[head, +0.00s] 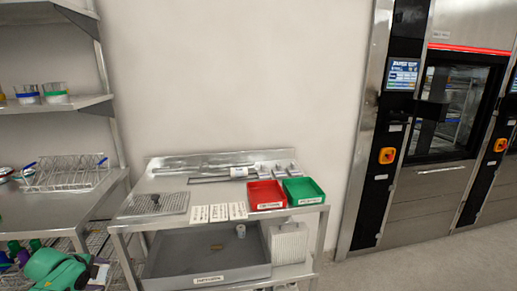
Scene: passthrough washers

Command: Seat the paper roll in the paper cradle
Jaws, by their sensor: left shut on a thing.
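My left gripper (90,264) is at the lower left, below the left bench, beside the steel table's left leg. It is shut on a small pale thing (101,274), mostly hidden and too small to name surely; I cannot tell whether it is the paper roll. A short white cylinder with a bluish end (238,172) lies at the back of the steel table (165,182). A small pale upright cylinder (241,231) stands in the grey bin below. I cannot make out a paper cradle for certain. My right gripper is not in view.
A red bin (265,194) and a green bin (303,191) stand at the table's right. White labelled cards (219,212) and a mesh tray (160,203) lie at its front. Washers (430,205) stand right; a wire rack (66,174) left.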

